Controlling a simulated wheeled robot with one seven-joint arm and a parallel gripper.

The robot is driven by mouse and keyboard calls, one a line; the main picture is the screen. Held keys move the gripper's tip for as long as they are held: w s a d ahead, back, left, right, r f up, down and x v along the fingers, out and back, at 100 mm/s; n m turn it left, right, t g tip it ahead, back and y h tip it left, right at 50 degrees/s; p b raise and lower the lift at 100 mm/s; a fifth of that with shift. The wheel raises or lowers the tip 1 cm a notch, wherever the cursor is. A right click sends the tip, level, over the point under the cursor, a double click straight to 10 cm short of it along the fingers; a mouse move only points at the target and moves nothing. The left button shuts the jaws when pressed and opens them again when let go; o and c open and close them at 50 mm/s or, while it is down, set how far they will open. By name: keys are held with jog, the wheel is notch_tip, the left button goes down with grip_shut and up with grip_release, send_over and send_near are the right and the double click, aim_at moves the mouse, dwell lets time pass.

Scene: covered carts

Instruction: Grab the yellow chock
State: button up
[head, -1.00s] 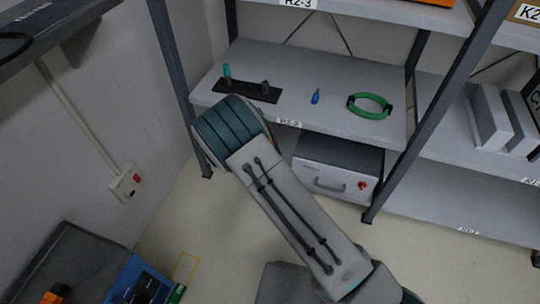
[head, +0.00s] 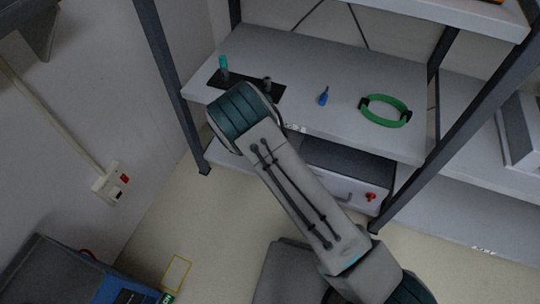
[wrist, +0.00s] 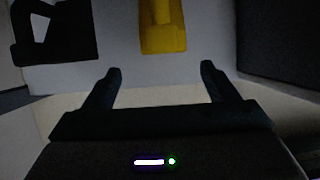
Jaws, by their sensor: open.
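The yellow chock (wrist: 162,28) shows at the top of the wrist view, cut off by the upper edge, on a pale surface. My gripper (wrist: 160,75) is open and empty. Its two dark fingers point toward the chock, which lies ahead of them and apart from them, roughly centred between the fingertips. In the head view the chock is not visible, and my gripper is hidden behind my arm.
In the wrist view a black object (wrist: 55,32) stands left of the chock. In the head view the shelf (head: 300,60) holds a black plate (head: 228,82), a small blue item (head: 323,97) and a green ring (head: 365,109). A rack post (head: 165,75) rises left of my arm.

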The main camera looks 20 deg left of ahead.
jog(key=b+x, duration=0.2)
jog(key=x, duration=0.1)
jog(key=b+x, duration=0.2)
jog(key=x, duration=0.2)
jog(key=shift+d+f, duration=0.2)
jog(key=shift+d, duration=0.05)
jog(key=c, duration=1.2)
jog(key=shift+r, duration=0.1)
jog(key=shift+c, duration=0.4)
jog(key=shift+r, duration=0.1)
